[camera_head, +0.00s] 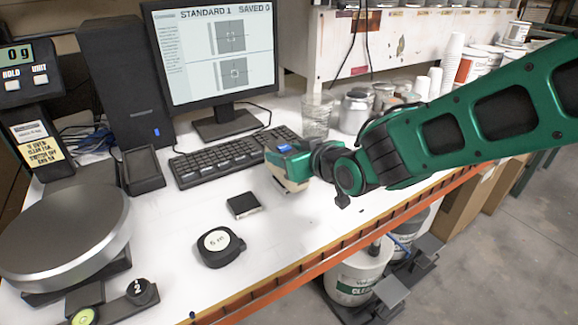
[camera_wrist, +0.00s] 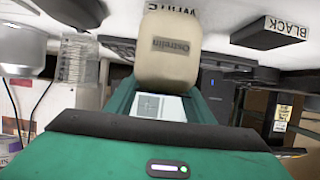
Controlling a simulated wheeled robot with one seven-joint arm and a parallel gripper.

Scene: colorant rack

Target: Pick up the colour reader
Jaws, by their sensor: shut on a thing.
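The colour reader (camera_head: 291,184) is a cream block under my gripper (camera_head: 287,162) in the head view, right of the black tile. In the wrist view the colour reader (camera_wrist: 168,50) shows its rounded cream body with dark lettering, between green finger parts. My gripper (camera_wrist: 165,100) is shut on it. Part of its body is hidden by the gripper. I cannot tell whether its lower end touches the table.
A keyboard (camera_head: 215,160) and monitor (camera_head: 215,60) stand behind; a glass beaker (camera_head: 317,116) and cans stand at the back. A scale (camera_head: 65,235) is left. The table's orange edge is near.

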